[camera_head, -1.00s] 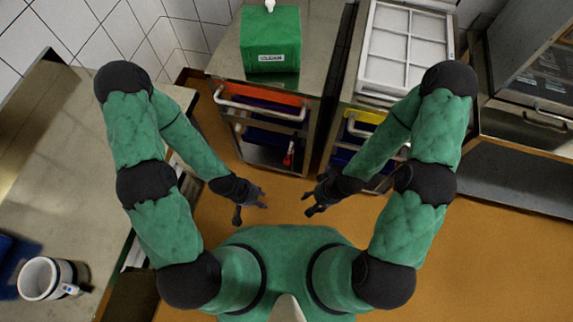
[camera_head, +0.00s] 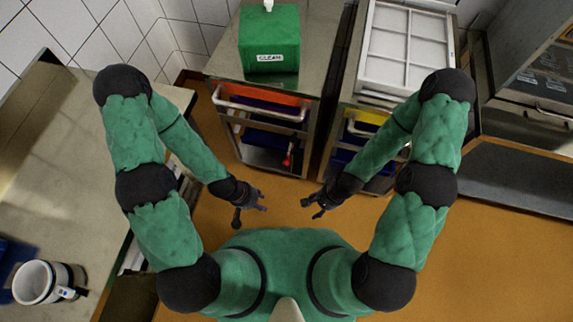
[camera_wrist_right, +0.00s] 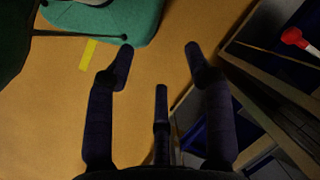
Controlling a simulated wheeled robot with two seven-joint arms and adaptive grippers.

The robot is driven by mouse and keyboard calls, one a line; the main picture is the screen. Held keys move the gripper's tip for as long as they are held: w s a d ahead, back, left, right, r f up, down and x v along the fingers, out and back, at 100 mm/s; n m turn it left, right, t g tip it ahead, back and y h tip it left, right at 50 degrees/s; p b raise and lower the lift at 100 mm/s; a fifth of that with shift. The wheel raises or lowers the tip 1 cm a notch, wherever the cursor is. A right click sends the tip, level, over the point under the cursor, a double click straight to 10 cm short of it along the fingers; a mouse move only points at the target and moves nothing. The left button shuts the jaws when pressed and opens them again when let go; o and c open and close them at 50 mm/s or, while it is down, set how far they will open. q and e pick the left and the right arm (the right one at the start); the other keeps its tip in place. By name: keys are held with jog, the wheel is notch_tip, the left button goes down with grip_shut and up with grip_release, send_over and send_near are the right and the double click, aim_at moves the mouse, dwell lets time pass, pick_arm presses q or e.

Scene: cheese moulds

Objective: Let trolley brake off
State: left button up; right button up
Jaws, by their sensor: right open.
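Two metal trolleys stand in front of me in the head view. The left trolley (camera_head: 225,62) has a white handle bar (camera_head: 262,110), an orange-red front and blue bins. A small red-ended lever (camera_head: 287,160) is low on its front; a red-tipped lever with a pale shaft (camera_wrist_right: 293,37) also shows at the upper right of the wrist view. The right trolley (camera_head: 345,88) has a yellow front strip. My left gripper (camera_head: 252,213) is empty, fingers apart, in front of the left trolley. My right gripper (camera_head: 312,207) is open and empty, apart from both trolleys.
A green box marked CLEAN (camera_head: 270,40) sits on the left trolley and a white divided tray (camera_head: 405,50) on the right one. A counter with a white mug (camera_head: 36,283) is at left. A steel cabinet (camera_head: 535,95) is at right. Orange floor (camera_head: 480,250) is clear at lower right.

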notch_tip(320, 180, down, 5)
jog(key=m+g+y+b, duration=0.2)
jog(key=m+b, duration=0.1)
jog(key=m, duration=0.8)
jog(key=m+t+y+b, duration=0.7)
jog(key=m+t, duration=0.2)
jog(key=m, duration=2.5)
send_near(287, 163)
jog(key=shift+d+f+b+x, duration=0.15)
jog(key=shift+b+x, duration=0.35)
jog(key=shift+x, duration=1.25)
jog(key=shift+f+b+x, duration=0.15)
jog(key=shift+b+x, duration=0.3)
jog(key=shift+x, duration=1.35)
jog(key=shift+d+f+b+x, duration=0.15)
jog(key=shift+b+x, duration=0.35)
jog(key=shift+x, duration=1.25)
jog(key=shift+w+a, duration=0.1)
